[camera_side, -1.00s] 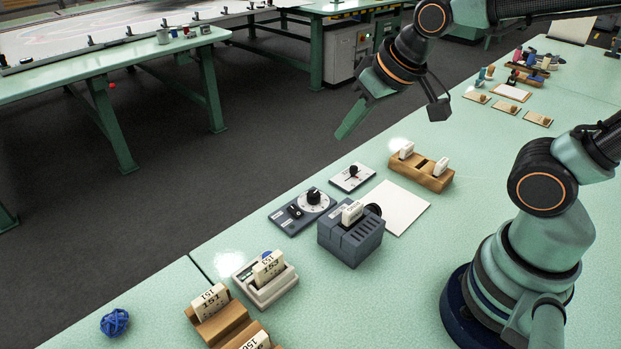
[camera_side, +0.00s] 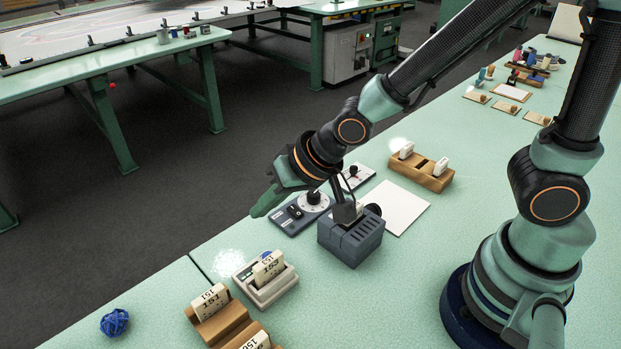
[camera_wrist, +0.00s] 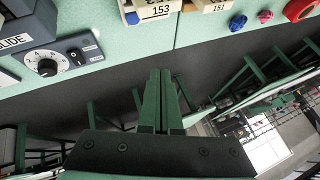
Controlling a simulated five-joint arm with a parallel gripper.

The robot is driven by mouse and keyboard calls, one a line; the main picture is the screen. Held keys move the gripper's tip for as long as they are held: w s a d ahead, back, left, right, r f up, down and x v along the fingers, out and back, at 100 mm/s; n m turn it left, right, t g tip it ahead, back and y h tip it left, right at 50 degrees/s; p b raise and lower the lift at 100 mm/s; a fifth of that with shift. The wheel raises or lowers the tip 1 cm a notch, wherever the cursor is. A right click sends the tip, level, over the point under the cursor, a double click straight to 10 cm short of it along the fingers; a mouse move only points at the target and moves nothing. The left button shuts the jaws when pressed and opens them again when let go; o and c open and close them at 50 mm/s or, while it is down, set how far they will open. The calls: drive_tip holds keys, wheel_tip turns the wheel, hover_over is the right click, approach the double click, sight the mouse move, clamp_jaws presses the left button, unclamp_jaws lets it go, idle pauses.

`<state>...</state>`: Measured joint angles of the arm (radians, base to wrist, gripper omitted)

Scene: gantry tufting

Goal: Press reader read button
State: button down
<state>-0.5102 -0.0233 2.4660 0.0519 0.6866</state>
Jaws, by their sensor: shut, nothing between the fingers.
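A cream device (camera_side: 272,292), which looks like the reader, stands near the table's edge with a tag marked 153 (camera_side: 268,267) in it. A blue button (camera_side: 266,254) shows partly behind the tag. In the wrist view the tag (camera_wrist: 158,10) and the blue button (camera_wrist: 131,18) are at the top, the device cut off by the frame. My gripper (camera_side: 259,211) is shut and empty, in the air above and beyond the device, apart from it. Its fingertips (camera_wrist: 160,72) are together in the wrist view, over the floor beyond the table edge.
A dark dial panel (camera_side: 286,222) and a grey slotted box (camera_side: 350,246) sit right of the device, partly behind my arm. A wooden rack (camera_side: 235,325) with tags 151 and 150 stands close at front left. A blue ball (camera_side: 115,322) lies further left.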

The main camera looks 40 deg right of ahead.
drive_tip(key=shift+f, duration=4.4)
drive_tip(key=shift+a+f, duration=0.1)
drive_tip(key=shift+f, duration=0.3)
drive_tip(key=shift+f, duration=0.45)
drive_tip(key=shift+r, duration=0.85)
